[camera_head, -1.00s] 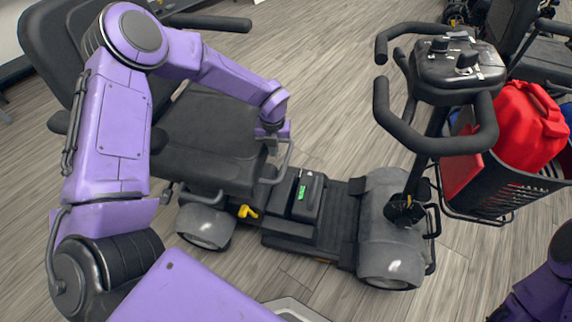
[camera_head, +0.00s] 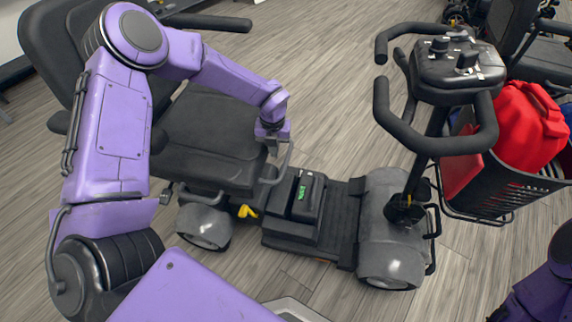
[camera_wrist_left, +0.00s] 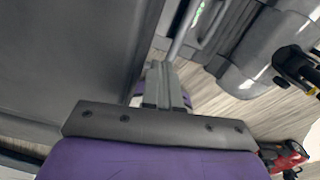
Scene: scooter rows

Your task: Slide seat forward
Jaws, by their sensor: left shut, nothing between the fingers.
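The scooter's black seat (camera_head: 212,125) is at left in the head view, its backrest (camera_head: 62,40) partly behind my left arm. My right gripper is out of view; only part of my right arm shows at bottom right.
The battery box (camera_head: 307,195) and footboard lie in front of the seat. The steering column with handlebars (camera_head: 432,100) stands at right, with a basket (camera_head: 510,180) holding a red bag (camera_head: 520,125). Another scooter is at far right. Wood floor is open behind.

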